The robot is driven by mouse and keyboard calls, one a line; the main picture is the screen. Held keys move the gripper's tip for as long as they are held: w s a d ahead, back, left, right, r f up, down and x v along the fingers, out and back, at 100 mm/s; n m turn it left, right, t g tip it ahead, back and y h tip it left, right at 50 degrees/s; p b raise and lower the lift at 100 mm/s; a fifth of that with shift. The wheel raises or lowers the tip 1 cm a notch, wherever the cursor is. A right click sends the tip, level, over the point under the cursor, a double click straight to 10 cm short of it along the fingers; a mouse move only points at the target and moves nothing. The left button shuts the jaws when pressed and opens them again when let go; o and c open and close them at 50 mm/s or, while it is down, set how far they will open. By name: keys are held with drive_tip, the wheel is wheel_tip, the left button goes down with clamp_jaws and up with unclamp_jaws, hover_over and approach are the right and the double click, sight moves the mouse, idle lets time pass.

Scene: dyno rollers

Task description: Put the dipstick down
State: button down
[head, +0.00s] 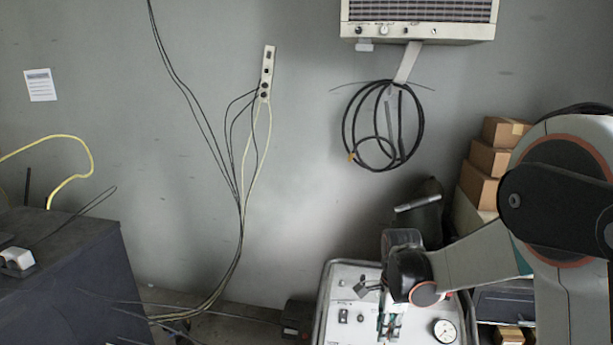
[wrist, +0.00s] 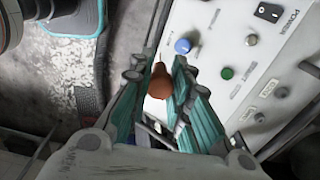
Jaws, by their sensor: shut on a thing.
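The dipstick (wrist: 160,84) shows in the wrist view as a reddish-brown grip with a short thin tip at its far end. It sits between the teal fingers of my gripper (wrist: 160,76), which is shut on it. In the head view my gripper (head: 389,322) points down in front of the white control panel (head: 343,325). I cannot make out the dipstick in the head view. In the wrist view the panel (wrist: 215,40) lies beyond and to the right of the fingers. Whether the dipstick touches anything else cannot be told.
The panel carries a blue knob (wrist: 183,46), a green button (wrist: 227,73), a power switch (wrist: 268,12) and a gauge (head: 444,330). A dark cabinet (head: 75,275) stands at left, stacked boxes (head: 488,160) at right. Cables (head: 237,225) run down the wall; open floor shows between.

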drive_tip(key=shift+w+f+n, duration=0.25)
drive_tip(key=shift+f+n, duration=0.05)
drive_tip(key=shift+f, duration=0.25)
drive_tip(key=shift+s+f+n+b, duration=0.4)
drive_tip(key=shift+s+n+b, duration=0.15)
drive_tip(key=shift+n, duration=0.15)
drive_tip(key=s+f+n+b, duration=0.4)
drive_tip(key=f+n+b, duration=0.4)
drive_tip(key=f+n, duration=0.4)
drive_tip(key=shift+f+n+b, duration=0.3)
drive_tip(key=shift+f+n, duration=0.05)
drive_tip(key=shift+n, duration=2.25)
